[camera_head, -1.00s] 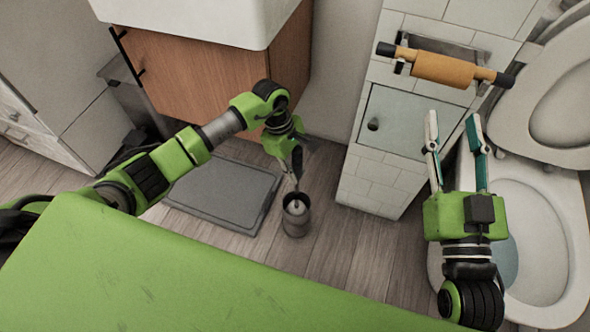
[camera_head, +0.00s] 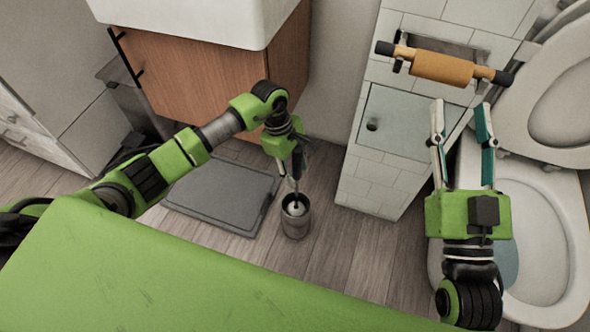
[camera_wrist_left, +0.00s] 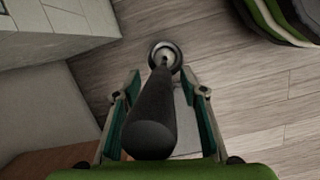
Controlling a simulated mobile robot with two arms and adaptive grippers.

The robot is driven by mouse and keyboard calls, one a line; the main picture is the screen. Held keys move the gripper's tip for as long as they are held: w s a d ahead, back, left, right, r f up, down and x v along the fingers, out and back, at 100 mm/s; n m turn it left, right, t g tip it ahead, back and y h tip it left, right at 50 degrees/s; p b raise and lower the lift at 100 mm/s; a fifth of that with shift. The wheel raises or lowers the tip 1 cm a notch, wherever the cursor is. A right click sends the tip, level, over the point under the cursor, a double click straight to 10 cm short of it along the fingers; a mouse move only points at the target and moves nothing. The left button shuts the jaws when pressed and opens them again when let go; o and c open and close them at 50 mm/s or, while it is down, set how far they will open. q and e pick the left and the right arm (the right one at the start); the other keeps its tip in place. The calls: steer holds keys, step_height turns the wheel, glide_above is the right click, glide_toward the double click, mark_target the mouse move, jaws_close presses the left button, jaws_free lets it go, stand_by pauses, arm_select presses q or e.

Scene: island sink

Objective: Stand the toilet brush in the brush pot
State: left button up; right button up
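The toilet brush (camera_head: 302,160) has a dark handle and stands nearly upright. Its lower end is inside the grey metal brush pot (camera_head: 295,225), which stands on the floor. My left gripper (camera_head: 294,168) is above the pot with its fingers apart, one on each side of the handle. In the left wrist view, the handle (camera_wrist_left: 152,125) runs between the open fingers (camera_wrist_left: 165,82) down to the pot (camera_wrist_left: 153,45), with a gap on the right. The bristles are mostly hidden in the pot. My right gripper (camera_head: 462,108) is open and empty, in front of the toilet.
A grey mat-like slab (camera_head: 222,192) lies on the floor left of the pot. A wooden sink cabinet (camera_head: 205,75) is behind the left arm. A tiled pillar (camera_head: 375,185) and toilet (camera_head: 545,225) stand to the right. Floor between pot and pillar is clear.

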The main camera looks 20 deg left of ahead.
arm_select(q)
steer(key=shift+s+a+f, duration=0.2)
steer(key=shift+s+f, duration=0.3)
steer(key=shift+f, duration=0.1)
steer(key=w+v, duration=0.1)
steer(key=v, duration=1.2)
steer(key=shift+d, duration=0.3)
steer(key=shift+r, duration=0.1)
